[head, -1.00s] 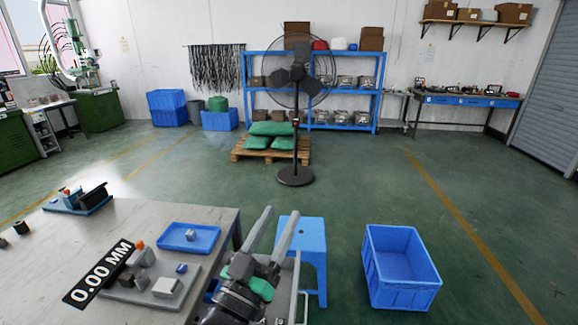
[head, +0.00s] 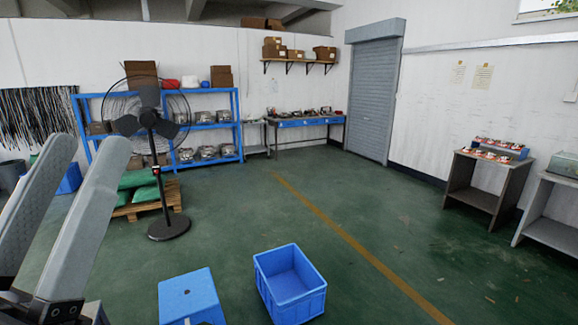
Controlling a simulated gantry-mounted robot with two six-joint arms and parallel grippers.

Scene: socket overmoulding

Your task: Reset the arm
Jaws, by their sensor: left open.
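My left gripper (head: 88,160) is at the left edge of the head view, close to the camera. Its two long grey fingers point up and stand apart, with nothing between them. The rest of the left arm is mostly out of the picture. My right gripper does not show. The worktable from before is out of view.
An empty blue crate (head: 290,284) and a blue stool (head: 190,297) stand on the floor in front. A black fan (head: 152,122) stands by a pallet of green sacks (head: 140,178). Blue shelves (head: 238,125) are behind. The middle floor is clear.

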